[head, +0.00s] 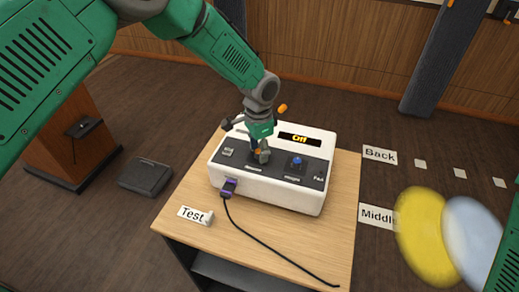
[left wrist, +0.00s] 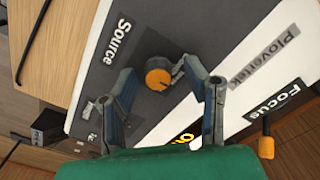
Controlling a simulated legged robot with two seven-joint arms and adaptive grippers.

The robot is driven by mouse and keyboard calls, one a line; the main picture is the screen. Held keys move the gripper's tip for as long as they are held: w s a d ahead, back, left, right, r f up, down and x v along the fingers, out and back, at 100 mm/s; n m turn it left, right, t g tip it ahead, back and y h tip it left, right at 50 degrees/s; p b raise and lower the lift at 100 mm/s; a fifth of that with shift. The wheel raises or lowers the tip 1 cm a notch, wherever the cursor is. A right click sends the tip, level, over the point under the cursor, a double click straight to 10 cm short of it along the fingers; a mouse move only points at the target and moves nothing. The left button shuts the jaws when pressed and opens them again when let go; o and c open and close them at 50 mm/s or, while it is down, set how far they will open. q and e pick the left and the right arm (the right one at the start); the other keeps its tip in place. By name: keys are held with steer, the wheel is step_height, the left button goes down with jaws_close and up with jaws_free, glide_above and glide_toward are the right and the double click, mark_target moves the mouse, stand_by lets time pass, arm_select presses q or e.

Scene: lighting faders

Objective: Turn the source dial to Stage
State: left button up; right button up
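The white console (head: 265,197) with a dark top panel sits on the wooden table. Its display (head: 300,140) shows orange letters that look like "Off". The source dial (left wrist: 158,79) has an orange cap and lies beside the "Source" label (left wrist: 119,42) in the left wrist view. My left gripper (left wrist: 160,72) is open over the panel, with one finger on each side of the dial. I cannot tell whether the fingers touch it. In the head view, the left gripper (head: 262,153) hides most of the dial. My right gripper is not in view.
An orange-tipped lever (head: 282,108) sticks up behind the console, by the "Focus" label (left wrist: 273,100). A blue knob (head: 297,161) is on the panel's right. A purple plug (head: 229,187) with a black cable (head: 265,243) is at the front. A "Test" card (head: 192,215) lies on the table (head: 335,235).

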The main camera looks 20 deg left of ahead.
mark_target(259, 150)
arm_select(q)
steer(key=shift+r, duration=0.4)
step_height(259, 150, up, 11)
stand_by(0.4)
